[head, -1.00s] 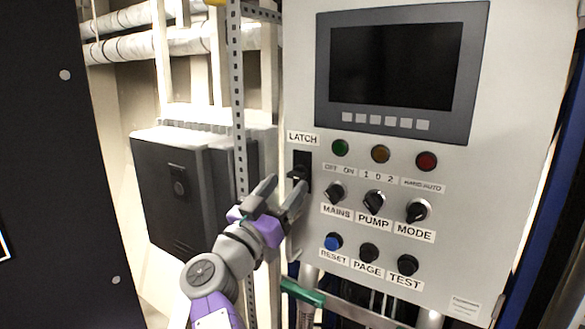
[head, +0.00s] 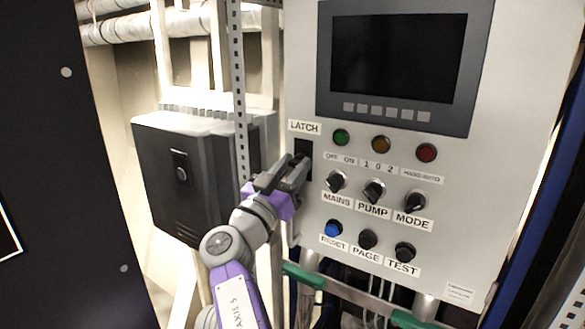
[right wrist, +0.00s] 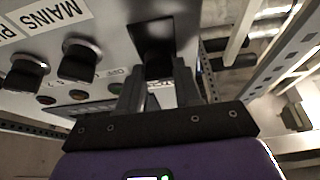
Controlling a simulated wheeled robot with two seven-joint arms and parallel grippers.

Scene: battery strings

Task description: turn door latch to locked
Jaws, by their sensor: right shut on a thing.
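The door latch (head: 303,150) is a black plate under the LATCH label, at the left edge of the grey panel door (head: 480,220). Its handle is mostly hidden by my right gripper (head: 290,168) in the head view. In the right wrist view the black latch (right wrist: 155,50) lies between the fingers of my right gripper (right wrist: 158,95), which is shut on its handle. I cannot tell the exact angle of the handle. My left gripper is in neither view.
Right of the latch are the MAINS (head: 336,181), PUMP (head: 374,191) and MODE (head: 414,202) knobs, with the blue RESET button (head: 333,228) below. A perforated metal post (head: 238,90) and a dark grey box (head: 180,180) stand to the left.

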